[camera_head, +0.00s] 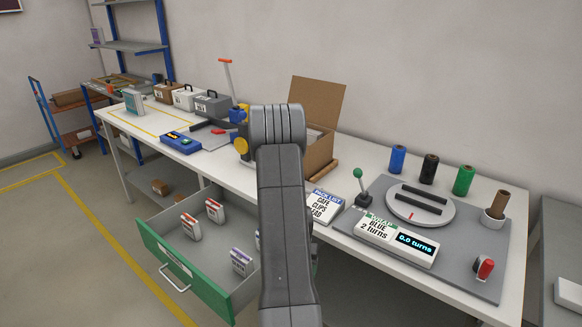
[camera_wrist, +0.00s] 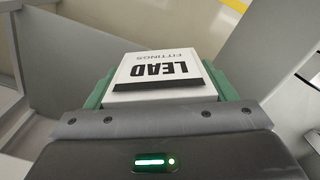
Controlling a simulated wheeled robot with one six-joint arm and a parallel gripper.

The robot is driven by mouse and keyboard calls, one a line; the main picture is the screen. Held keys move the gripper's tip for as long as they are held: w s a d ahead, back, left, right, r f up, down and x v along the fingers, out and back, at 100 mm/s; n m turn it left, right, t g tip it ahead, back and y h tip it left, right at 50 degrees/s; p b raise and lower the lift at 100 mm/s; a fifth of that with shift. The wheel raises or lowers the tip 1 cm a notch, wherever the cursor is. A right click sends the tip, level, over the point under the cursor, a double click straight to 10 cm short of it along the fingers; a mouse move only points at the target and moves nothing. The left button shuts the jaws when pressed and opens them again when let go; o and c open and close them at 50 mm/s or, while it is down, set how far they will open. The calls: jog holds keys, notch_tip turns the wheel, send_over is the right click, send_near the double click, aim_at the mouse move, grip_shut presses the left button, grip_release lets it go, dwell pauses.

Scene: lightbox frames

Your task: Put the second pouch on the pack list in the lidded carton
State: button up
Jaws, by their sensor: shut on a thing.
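In the wrist view my gripper (camera_wrist: 160,98) is shut on a white pouch (camera_wrist: 150,72) printed LEAD FITTINGS, with a green finger at each side. In the head view my arm hides the gripper and this pouch. The pack list (camera_head: 324,205) lies on the bench; it reads CAFE, CLIPS and a third line partly covered, ending in EAD. The carton (camera_head: 319,158) stands on the bench behind my arm with its brown lid (camera_head: 317,105) raised. Its inside is mostly hidden.
An open green-fronted drawer (camera_head: 185,268) holds red-and-white pouches (camera_head: 190,227) and a blue-and-white pouch (camera_head: 242,262). A turntable (camera_head: 420,208), a WRAP sign and display box (camera_head: 393,240), a green-knobbed lever (camera_head: 360,188) and coloured rolls (camera_head: 397,160) occupy the bench's right side. Toolboxes (camera_head: 212,104) stand left.

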jog(key=w+r+m, duration=0.1)
jog(key=w+r, duration=0.4)
jog(key=r, duration=0.5)
jog(key=w+r+m, duration=0.2)
jog(key=w+r, duration=0.3)
jog(key=r, duration=0.6)
jog(key=w+r+m, duration=0.2)
jog(key=w+r, duration=0.3)
jog(key=r, duration=0.6)
jog(key=shift+w+r, duration=0.15)
jog(key=shift+w, duration=0.2)
